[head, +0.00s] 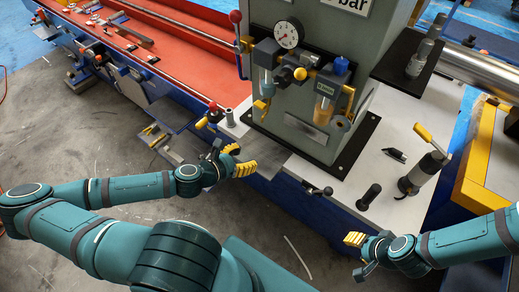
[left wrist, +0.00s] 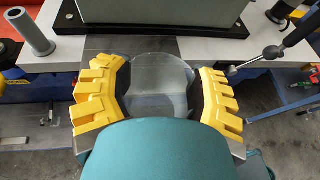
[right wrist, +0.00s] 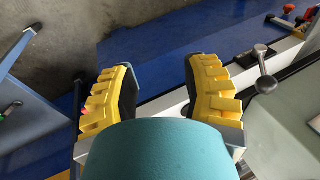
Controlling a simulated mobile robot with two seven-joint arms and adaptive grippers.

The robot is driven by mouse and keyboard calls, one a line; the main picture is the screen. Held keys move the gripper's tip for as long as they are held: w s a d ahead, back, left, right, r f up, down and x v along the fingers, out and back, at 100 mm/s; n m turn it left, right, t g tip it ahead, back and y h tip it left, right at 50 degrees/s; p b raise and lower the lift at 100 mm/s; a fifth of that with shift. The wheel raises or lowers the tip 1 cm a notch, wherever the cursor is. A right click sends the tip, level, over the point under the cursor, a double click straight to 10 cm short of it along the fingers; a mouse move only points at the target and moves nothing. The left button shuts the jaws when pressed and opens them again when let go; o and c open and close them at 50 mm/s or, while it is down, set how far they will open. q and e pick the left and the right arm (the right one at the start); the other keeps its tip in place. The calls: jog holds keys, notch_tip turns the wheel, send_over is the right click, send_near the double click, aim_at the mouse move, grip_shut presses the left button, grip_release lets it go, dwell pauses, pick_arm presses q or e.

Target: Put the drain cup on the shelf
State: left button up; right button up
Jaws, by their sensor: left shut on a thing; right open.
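A clear, see-through cup (left wrist: 160,75), which looks like the drain cup, sits between the yellow fingers of my left gripper (left wrist: 155,90) in the left wrist view. The gripper is shut on it. In the head view my left gripper (head: 240,162) is at the front edge of the machine bed, below the regulator unit; the cup is hard to make out there. My right gripper (head: 359,254) is open and empty, in front of the bed at the lower right; the right wrist view shows its fingers (right wrist: 163,95) apart. I cannot tell for certain which surface is the shelf.
A grey housing (head: 302,125) carries a gauge (head: 288,33) and clear bowls. A dark plate (head: 398,66) with grey fittings lies behind right. A yellow-handled tool (head: 428,165) and a black knob (head: 369,196) stand on the pale bed (head: 345,180). A lever (head: 318,190) juts from its front.

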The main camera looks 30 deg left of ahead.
pick_arm(q)
jog(key=s+a+r+m+h+p, duration=0.1)
jog(key=s+a+r, duration=0.1)
jog(key=s, duration=0.5)
jog(key=shift+g, duration=0.3)
jog(key=w+b, duration=0.6)
jog(key=b, duration=0.1)
jog(key=shift+w+d+f+b, duration=0.1)
jog(key=shift+w+d+b, duration=0.1)
jog(key=shift+b, duration=0.1)
jog(key=w+b, duration=0.2)
jog(key=w, duration=1.1)
jog(key=f+b, duration=0.1)
jog(key=f, duration=0.1)
jog(key=f+b, duration=0.1)
jog(key=f, duration=0.1)
jog(key=f+b, duration=0.1)
jog(key=f, duration=0.1)
jog(key=shift+w+d+f, duration=0.35)
jog(key=shift+d+f, duration=0.05)
jog(key=shift+r, duration=0.1)
